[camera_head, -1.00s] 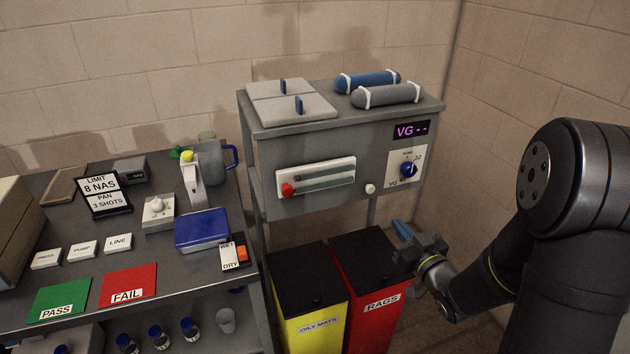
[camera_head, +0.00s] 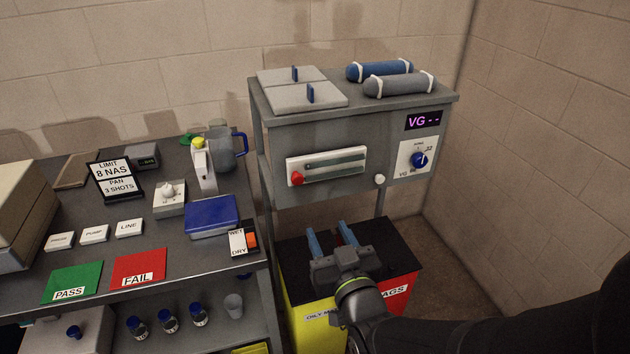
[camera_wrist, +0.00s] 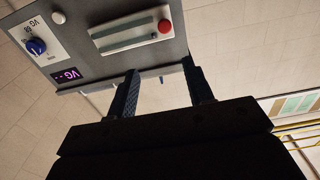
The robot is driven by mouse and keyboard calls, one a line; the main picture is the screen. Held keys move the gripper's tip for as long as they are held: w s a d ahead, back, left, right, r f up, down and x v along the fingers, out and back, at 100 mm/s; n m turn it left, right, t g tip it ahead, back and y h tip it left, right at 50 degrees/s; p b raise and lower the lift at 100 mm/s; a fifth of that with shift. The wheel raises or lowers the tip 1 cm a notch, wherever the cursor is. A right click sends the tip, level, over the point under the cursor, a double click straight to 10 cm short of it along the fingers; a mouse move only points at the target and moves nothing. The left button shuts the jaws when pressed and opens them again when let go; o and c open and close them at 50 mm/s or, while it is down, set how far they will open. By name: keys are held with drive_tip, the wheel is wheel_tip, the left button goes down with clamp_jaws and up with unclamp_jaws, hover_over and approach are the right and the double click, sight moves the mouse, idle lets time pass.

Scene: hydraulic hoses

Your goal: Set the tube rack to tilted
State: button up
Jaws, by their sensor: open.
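No part is labelled as a tube rack. The likeliest is a white plate (camera_head: 327,168) with two grey-green strips and a red knob (camera_head: 297,178) at its left end, on the front of the grey cabinet (camera_head: 270,130). It runs nearly along the cabinet front. In the wrist view the plate (camera_wrist: 125,38) and red knob (camera_wrist: 165,26) show upside down. My gripper (camera_head: 328,230) is open and empty, its blue fingers apart, below the cabinet and above the bins.
A white button (camera_head: 379,179), a blue dial (camera_head: 419,160) and a VG display (camera_head: 423,121) are right of the plate. Blue (camera_head: 380,70) and grey (camera_head: 398,85) cylinders lie on top. The yellow bin (camera_head: 305,318) and red bin (camera_head: 402,287) stand below. A crowded bench (camera_head: 110,225) is left.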

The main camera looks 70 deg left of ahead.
sight(298, 180)
drive_tip(key=a, duration=1.1)
drive_tip(key=s+a, duration=0.1)
drive_tip(key=a, duration=0.4)
drive_tip(key=shift+a, duration=0.2)
clamp_jaws()
